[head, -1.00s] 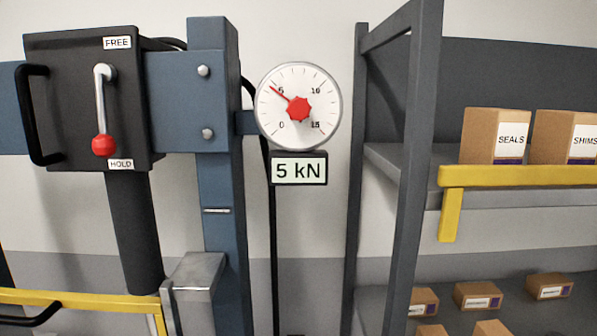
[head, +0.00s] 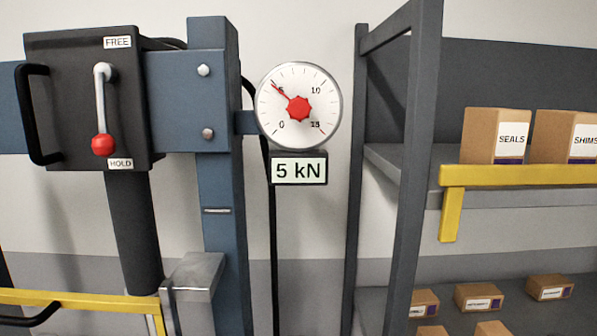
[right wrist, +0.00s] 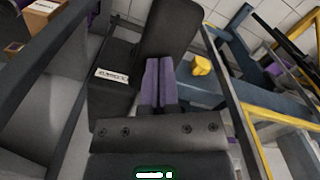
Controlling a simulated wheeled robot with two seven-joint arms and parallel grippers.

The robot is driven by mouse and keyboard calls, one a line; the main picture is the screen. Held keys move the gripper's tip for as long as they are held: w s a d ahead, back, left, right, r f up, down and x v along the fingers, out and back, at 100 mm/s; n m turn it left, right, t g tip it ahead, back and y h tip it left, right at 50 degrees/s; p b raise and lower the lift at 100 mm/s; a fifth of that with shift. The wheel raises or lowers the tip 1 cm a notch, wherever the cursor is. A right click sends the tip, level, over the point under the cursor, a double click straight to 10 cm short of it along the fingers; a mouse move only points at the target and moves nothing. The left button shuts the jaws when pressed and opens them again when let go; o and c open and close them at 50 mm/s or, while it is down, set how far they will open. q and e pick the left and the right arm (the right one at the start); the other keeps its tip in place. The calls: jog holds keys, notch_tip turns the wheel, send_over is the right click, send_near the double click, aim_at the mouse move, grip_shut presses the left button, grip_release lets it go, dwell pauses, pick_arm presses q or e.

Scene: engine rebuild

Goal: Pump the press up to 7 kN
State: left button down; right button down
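The press's gauge (head: 299,106) is a white dial with a red hub, and its needle points close to the 5 mark. The readout (head: 299,171) below it says 5 kN. The valve lever (head: 101,110) on the black box hangs down with its red knob at HOLD. A dark ram (head: 134,232) runs down below the box. In the right wrist view my right gripper (right wrist: 159,82) has its two purple fingers side by side, seemingly shut, beside a dark labelled block (right wrist: 115,75). No held thing shows between them. My left gripper is in neither view.
A grey shelf rack (head: 402,190) stands to the right, with a SEALS box (head: 496,136), a SHIMS box (head: 565,137) and smaller cartons. A yellow bar (head: 75,299) runs at lower left. A yellow object (right wrist: 202,65) shows beside blue beams in the right wrist view.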

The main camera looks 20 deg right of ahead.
notch_tip(320, 180, up, 16)
jog(key=p, duration=1.3)
jog(key=shift+r, duration=0.15)
jog(key=shift+f+b, duration=0.95)
jog(key=shift+f, duration=0.45)
jog(key=shift+f+b, duration=0.95)
jog(key=shift+f, duration=0.05)
